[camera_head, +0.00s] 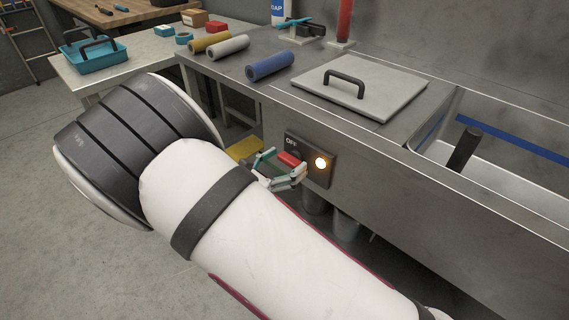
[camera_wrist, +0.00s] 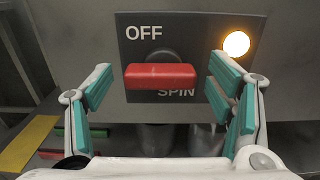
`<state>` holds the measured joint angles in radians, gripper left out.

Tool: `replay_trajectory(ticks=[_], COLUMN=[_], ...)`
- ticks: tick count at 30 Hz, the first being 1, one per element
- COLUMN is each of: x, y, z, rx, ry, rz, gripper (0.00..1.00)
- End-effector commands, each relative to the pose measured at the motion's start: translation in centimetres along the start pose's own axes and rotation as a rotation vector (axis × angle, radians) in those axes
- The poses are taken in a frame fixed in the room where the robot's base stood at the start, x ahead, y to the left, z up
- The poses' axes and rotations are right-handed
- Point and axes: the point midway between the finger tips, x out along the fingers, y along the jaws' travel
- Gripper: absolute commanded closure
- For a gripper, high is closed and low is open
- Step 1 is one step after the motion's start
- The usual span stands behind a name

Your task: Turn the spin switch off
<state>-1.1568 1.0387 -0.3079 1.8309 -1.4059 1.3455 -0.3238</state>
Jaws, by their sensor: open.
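The spin switch is a red bar knob (camera_wrist: 160,76) on a dark plate (camera_wrist: 190,30) on the front of the steel bench. The bar lies level, between the OFF label above left and the SPIN label below. A lamp (camera_wrist: 236,44) on the plate glows yellow; it also shows in the head view (camera_head: 321,163). In the head view, my gripper (camera_head: 280,168) is at the plate, and the knob (camera_head: 289,159) shows partly between the fingers. I cannot tell whether a finger touches it.
The bench top bears a grey lid (camera_head: 360,87) with a black handle, beside an open basin (camera_head: 500,165). Coloured rolls (camera_head: 270,66) lie on top at the left. A side table (camera_head: 125,60) holds a teal tray (camera_head: 92,56). Grey cylinders (camera_head: 347,222) stand below the plate.

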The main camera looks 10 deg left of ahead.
Motion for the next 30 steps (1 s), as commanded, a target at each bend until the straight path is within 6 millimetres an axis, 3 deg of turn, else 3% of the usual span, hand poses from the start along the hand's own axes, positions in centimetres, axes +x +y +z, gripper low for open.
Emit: replay_trajectory(ticks=[9,16,30], x=[0.26,0.25,0.25], y=[0.01,0.0,-0.04], z=[0.03,0.03,0.04], rx=[0.0,0.0,0.084], ry=[0.0,0.0,0.0], rz=[0.001,0.0,0.0], gripper=[0.25,0.73,0.73])
